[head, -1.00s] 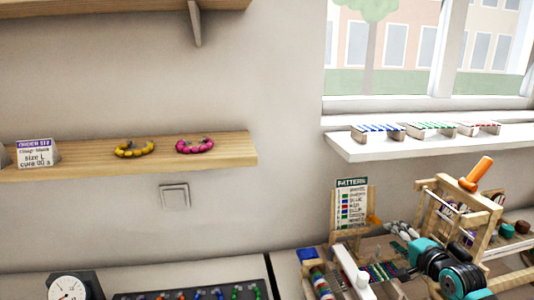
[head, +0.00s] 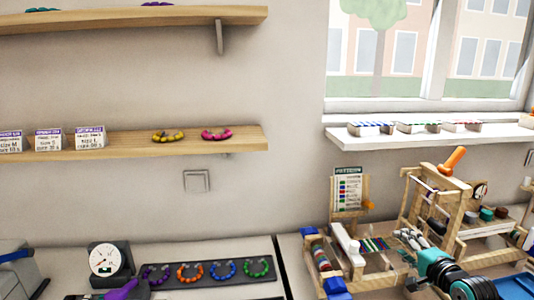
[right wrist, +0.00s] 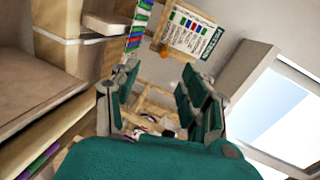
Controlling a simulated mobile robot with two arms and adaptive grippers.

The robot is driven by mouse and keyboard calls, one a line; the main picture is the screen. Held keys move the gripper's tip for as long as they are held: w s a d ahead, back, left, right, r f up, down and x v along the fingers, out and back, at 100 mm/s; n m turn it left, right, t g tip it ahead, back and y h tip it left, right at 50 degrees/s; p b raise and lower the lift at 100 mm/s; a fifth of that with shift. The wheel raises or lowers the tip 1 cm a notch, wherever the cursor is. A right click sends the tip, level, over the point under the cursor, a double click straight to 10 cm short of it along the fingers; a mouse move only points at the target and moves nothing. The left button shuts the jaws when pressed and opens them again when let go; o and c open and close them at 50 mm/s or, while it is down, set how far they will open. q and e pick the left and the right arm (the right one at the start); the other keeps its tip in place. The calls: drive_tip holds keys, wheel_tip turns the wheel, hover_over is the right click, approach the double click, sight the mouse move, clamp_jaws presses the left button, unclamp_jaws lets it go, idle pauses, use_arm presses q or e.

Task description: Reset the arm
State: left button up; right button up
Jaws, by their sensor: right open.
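My right gripper (head: 411,240) comes in from the lower right in the head view. Its grey fingers reach toward the wooden frame with the orange handle (head: 455,160). In the right wrist view its two teal-padded fingers (right wrist: 165,98) stand apart with nothing gripped between them. Parts of a wooden frame show beyond them. The pattern card (head: 348,188) stands behind the bench; it also shows tilted in the right wrist view (right wrist: 188,33). My left gripper is not clearly in view.
Shelves with bracelets and cards (head: 90,137) line the wall. A dark tray (head: 215,274) holds several bead rings beside a dial gauge (head: 109,262). A purple object (head: 124,291) shows at the bottom edge. Bead boards (head: 372,128) lie on the sill.

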drive_tip(key=s+a+r+m+t+h, duration=0.1)
drive_tip(key=s+a+r+m+t, duration=0.3)
drive_tip(key=m, duration=0.7)
drive_tip(key=s+a+r+m+t, duration=0.1)
drive_tip(key=s+a+m+t, duration=0.3)
drive_tip(key=m, duration=0.6)
drive_tip(key=s+d+f+m+g+h, duration=0.2)
drive_tip(key=s+f+m+g+h, duration=0.4)
drive_tip(key=m, duration=0.7)
drive_tip(key=s+d+f+m+g+h, duration=0.25)
drive_tip(key=s+f+m+g, duration=0.4)
drive_tip(key=m, duration=0.55)
drive_tip(key=s+a+f+m+g+y, duration=0.35)
drive_tip(key=s+a+f, duration=0.25)
drive_tip(key=s, duration=0.4)
drive_tip(key=s+a+f+m+g+y, duration=0.3)
drive_tip(key=s+a+f+m, duration=0.25)
drive_tip(key=s, duration=0.35)
wheel_tip(320, 180, down, 26)
drive_tip(key=s+a+f+g, duration=0.1)
drive_tip(key=s+g, duration=0.1)
use_arm(q)
drive_tip(key=shift+w, duration=0.45)
use_arm(e)
drive_tip(key=s+d+f+g, duration=0.1)
drive_tip(key=s+d+f, duration=0.2)
drive_tip(key=s+f, duration=1.3)
drive_tip(key=shift+s+f+y, duration=0.2)
drive_tip(key=shift+s+y, duration=0.1)
drive_tip(key=shift+s, duration=0.2)
